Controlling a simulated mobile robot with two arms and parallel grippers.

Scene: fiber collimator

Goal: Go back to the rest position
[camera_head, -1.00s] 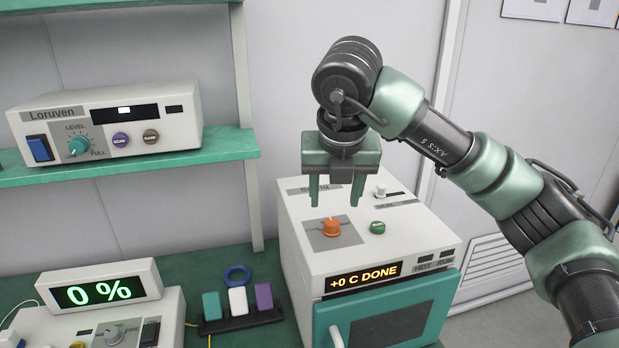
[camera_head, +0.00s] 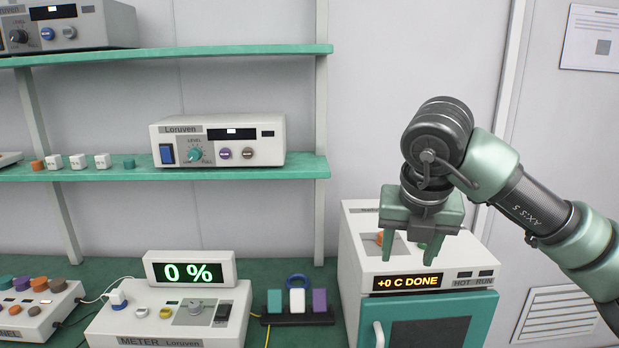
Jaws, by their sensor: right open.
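My right gripper (camera_head: 409,254) is open and empty, pointing down in front of the top of a white oven-like box (camera_head: 357,232). Its fingers cover part of the box's top panel and much of an orange knob there. I cannot tell how far above the panel the fingertips are. The box's display (camera_head: 407,283) reads "+0 C DONE", and its green door (camera_head: 441,318) appears shut. My left gripper is not in view.
A black holder (camera_head: 297,318) with coloured blocks sits between meter and box. A Loruven unit (camera_head: 218,140) stands on the green shelf (camera_head: 240,168).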

